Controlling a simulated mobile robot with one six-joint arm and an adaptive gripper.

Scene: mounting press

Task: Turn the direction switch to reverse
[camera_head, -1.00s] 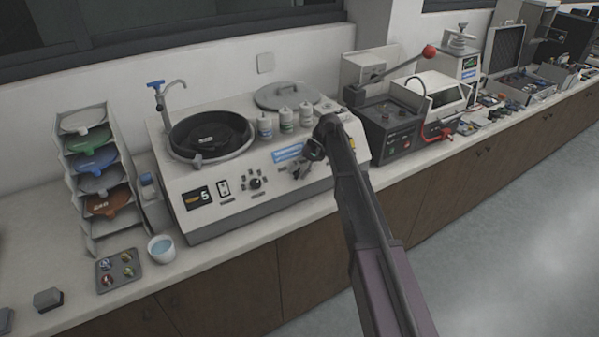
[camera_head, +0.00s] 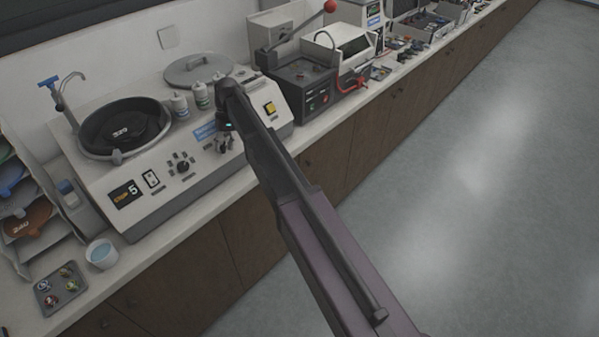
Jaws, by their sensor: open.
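My arm reaches from the bottom right to the front panel of the grinding and polishing machine (camera_head: 165,215). My gripper (camera_head: 224,146) is open, small and partly hidden by the arm, in front of the panel below a blue label (camera_head: 205,132). I cannot tell if it touches anything. The panel carries a display reading 5 (camera_head: 126,194), a white-framed rocker switch (camera_head: 151,179), a black knob (camera_head: 182,166) with small marks around it, and a yellow switch (camera_head: 270,108) to the right of my arm. I cannot tell which control is the direction switch; my gripper and arm cover part of the panel.
A black bowl with a wheel (camera_head: 122,130), a faucet (camera_head: 62,90), bottles (camera_head: 201,96) and a round lid (camera_head: 198,70) are on the machine. A dark press unit (camera_head: 305,85) with a red-knobbed lever stands to the right. A cup (camera_head: 102,253) and tray (camera_head: 62,290) lie front left.

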